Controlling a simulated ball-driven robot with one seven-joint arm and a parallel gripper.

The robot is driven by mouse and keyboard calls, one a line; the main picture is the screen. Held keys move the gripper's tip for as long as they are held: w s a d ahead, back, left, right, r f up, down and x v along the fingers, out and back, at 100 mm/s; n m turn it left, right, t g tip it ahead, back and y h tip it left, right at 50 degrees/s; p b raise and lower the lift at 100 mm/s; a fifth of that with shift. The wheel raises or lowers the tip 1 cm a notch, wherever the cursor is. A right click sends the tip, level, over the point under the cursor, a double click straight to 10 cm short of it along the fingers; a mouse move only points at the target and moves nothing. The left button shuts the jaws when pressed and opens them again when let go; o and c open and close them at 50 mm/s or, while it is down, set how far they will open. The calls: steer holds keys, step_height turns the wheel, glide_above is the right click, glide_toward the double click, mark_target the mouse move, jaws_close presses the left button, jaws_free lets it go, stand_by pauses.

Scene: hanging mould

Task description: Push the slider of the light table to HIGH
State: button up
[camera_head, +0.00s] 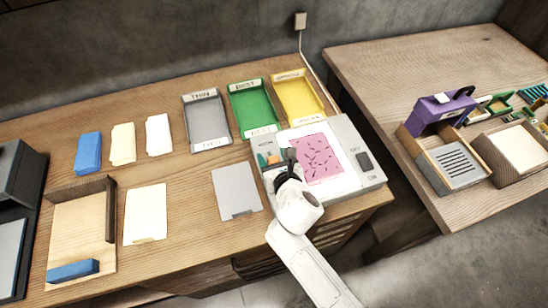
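The light table (345,130) is a pale box at the right end of the wooden workbench. A pink sheet (318,158) with dark marks lies on its lit white face. A dark switch (364,161) with OFF and ON lettering sits on its right side. A narrow strip with small orange and green parts (268,158) runs along its left side; my gripper covers much of it, and I cannot make out the slider or its HIGH mark. My gripper (289,157) is over this left strip, its dark fingers pointing away from me. I cannot tell whether they touch anything.
Grey (207,120), green (252,108) and yellow (297,97) trays stand behind the light table. A grey sheet (236,191) lies to its left. A cable runs behind it to the wall. A second table (375,75) with a purple box (440,110) stands right, across a gap.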

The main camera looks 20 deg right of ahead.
steer(key=v, duration=1)
steer(key=shift+s+r+p, duration=0.2)
steer(key=shift+s+p, duration=0.1)
steer(key=shift+s, duration=0.05)
